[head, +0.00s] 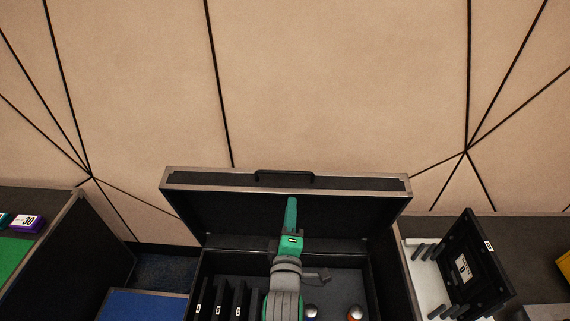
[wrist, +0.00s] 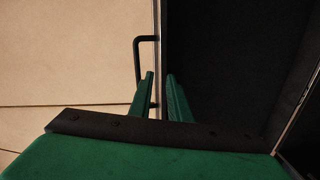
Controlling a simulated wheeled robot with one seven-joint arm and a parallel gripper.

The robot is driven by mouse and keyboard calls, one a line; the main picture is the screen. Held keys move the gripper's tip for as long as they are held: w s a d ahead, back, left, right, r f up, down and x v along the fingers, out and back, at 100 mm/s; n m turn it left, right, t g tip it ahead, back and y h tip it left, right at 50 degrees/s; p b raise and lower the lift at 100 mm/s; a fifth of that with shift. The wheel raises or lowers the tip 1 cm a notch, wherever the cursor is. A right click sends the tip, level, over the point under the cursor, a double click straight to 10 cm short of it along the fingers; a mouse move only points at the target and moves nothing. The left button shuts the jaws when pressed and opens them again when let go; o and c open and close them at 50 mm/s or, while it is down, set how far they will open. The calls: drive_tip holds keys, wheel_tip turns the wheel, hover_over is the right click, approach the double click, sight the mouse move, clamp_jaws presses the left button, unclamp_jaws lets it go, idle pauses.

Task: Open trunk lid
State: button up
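The black trunk (head: 190,290) with metal edging stands at the bottom centre of the head view. Its lid (head: 230,212) is raised, and its dark inner side faces me. A black handle (head: 284,177) is on the lid's top edge. My green gripper (head: 291,207) is in front of the lid's inner side, pointing up towards the handle. In the wrist view, the green fingers (wrist: 160,88) are a little apart, with the lid's edge (wrist: 162,40) seen between them and the handle (wrist: 138,62) to the left. Contact with the lid cannot be told.
Inside the trunk are several dark upright cases (head: 222,298) and two round-topped objects (head: 355,312). A black panel with pegs (head: 470,265) stands on a surface to the right. A dark counter (head: 60,225) is at the left. A beige wall (head: 320,90) is behind.

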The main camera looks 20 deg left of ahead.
sight(283, 190)
drive_tip(key=w+a+r, duration=0.1)
drive_tip(key=w+a, duration=0.1)
drive_tip(key=w, duration=0.2)
drive_tip(key=w+a+r+n, duration=0.1)
drive_tip(key=w, duration=0.2)
drive_tip(key=w+a+r+n, duration=0.1)
drive_tip(key=w+a+r, duration=0.1)
drive_tip(key=w, duration=0.2)
drive_tip(key=shift+w+a, duration=0.45)
drive_tip(key=shift+w, duration=0.55)
clamp_jaws()
